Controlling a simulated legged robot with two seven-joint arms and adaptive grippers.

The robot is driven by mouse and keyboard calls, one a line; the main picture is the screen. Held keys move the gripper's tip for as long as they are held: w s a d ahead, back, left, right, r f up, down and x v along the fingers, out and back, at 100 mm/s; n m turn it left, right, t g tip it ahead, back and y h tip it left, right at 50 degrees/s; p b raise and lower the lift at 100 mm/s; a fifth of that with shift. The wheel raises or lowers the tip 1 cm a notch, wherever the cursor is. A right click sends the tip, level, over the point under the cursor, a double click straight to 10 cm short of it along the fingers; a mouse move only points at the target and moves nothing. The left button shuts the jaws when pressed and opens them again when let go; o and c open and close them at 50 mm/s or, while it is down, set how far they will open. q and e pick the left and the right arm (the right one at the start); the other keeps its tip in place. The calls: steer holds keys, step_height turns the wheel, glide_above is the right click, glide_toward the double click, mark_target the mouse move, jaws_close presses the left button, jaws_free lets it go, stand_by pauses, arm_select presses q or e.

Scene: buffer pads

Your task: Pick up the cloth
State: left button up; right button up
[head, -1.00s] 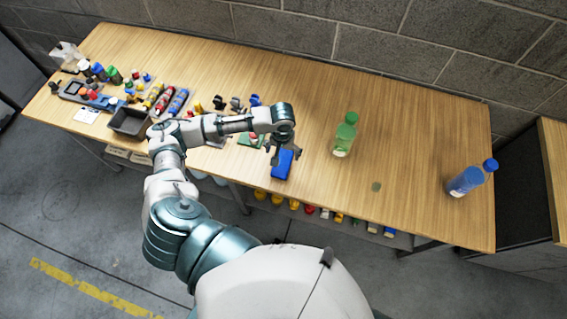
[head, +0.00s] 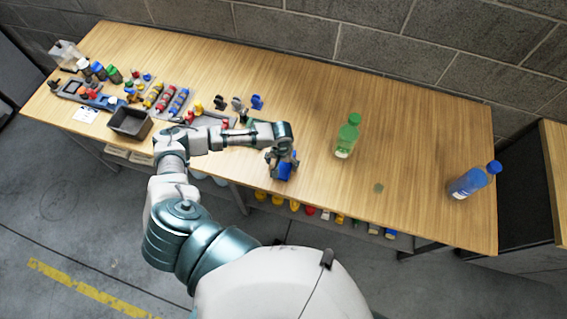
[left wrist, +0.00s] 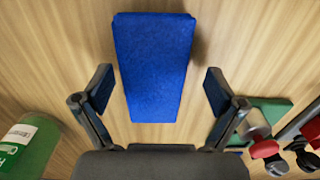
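The cloth (head: 286,173) is a folded blue rectangle lying flat on the wooden table near its front edge. My left gripper (head: 281,162) is over it in the head view and hides part of it. In the left wrist view, the cloth (left wrist: 152,70) lies ahead, between the two spread fingers of my left gripper (left wrist: 159,91). The fingers are open and hold nothing; there is a gap on each side of the cloth. Its near end comes close to the dark gripper body. My right gripper is not in view.
A green bottle (head: 347,136) stands right of the cloth, and a blue bottle (head: 467,183) stands near the table's right end. Tools and a dark bin (head: 130,123) crowd the left side. The table between the bottles is mostly clear.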

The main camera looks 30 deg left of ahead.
mark_target(284, 165)
arm_select(q)
steer(key=shift+a, duration=0.1)
steer(key=c, duration=0.8)
steer(key=shift+d, duration=0.2)
steer(key=shift+c, duration=0.9)
steer(key=shift+d+r, duration=0.15)
steer(key=shift+d, duration=0.45)
steer(key=shift+r, duration=0.4)
steer(key=r, duration=0.2)
steer(key=shift+a+r, duration=0.3)
steer(key=shift+r, duration=0.05)
steer(key=d, duration=0.2)
steer(key=s+d, duration=0.1)
steer(key=shift+d, duration=0.35)
steer(key=d, duration=0.4)
steer(key=s+d+r, duration=0.1)
steer(key=d, duration=0.3)
steer(key=s+d, duration=0.1)
steer(key=d, duration=0.3)
steer(key=shift+s+r, duration=0.1)
steer(key=shift+r, duration=0.1)
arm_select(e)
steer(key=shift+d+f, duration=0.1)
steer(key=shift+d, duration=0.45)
